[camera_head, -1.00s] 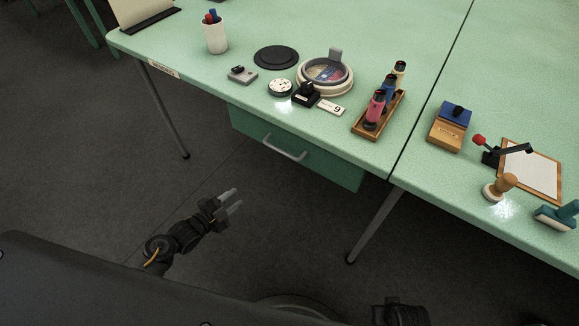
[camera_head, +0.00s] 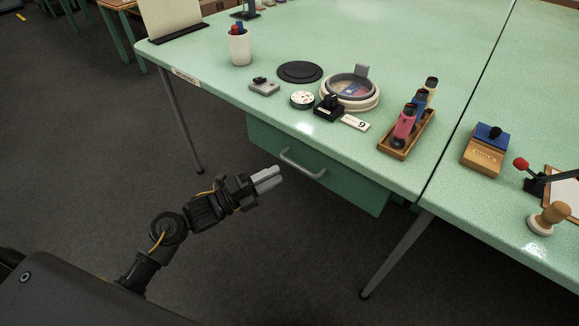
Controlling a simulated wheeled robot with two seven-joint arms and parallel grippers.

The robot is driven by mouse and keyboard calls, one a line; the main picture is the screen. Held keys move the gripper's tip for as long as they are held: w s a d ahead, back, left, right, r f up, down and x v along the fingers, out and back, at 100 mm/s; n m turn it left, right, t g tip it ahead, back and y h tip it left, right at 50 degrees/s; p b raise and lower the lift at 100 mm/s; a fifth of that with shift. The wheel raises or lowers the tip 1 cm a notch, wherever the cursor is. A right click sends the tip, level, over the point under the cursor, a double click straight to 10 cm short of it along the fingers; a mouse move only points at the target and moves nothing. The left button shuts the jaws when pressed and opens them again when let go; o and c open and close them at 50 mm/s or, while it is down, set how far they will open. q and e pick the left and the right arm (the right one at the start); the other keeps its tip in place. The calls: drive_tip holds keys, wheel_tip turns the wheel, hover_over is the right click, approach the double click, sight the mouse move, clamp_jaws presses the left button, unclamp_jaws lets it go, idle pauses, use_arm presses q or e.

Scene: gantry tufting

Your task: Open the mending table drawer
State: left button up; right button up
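The mending table drawer (camera_head: 345,190) is a dark green box front under the near edge of the pale green table (camera_head: 225,97). It looks closed, its front set under the tabletop. My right gripper is out of view.
On the tabletop stand a pen cup (camera_head: 239,49), a round hoop (camera_head: 349,92), a tray of thread spools (camera_head: 407,140) and a wooden box (camera_head: 485,152). Table legs (camera_head: 393,258) stand either side of the drawer. The floor before the drawer is clear.

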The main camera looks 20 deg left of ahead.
use_arm(q)
drive_tip(key=x, duration=0.5)
drive_tip(key=shift+w+d, duration=0.25)
drive_tip(key=shift+c, duration=0.3)
clamp_jaws()
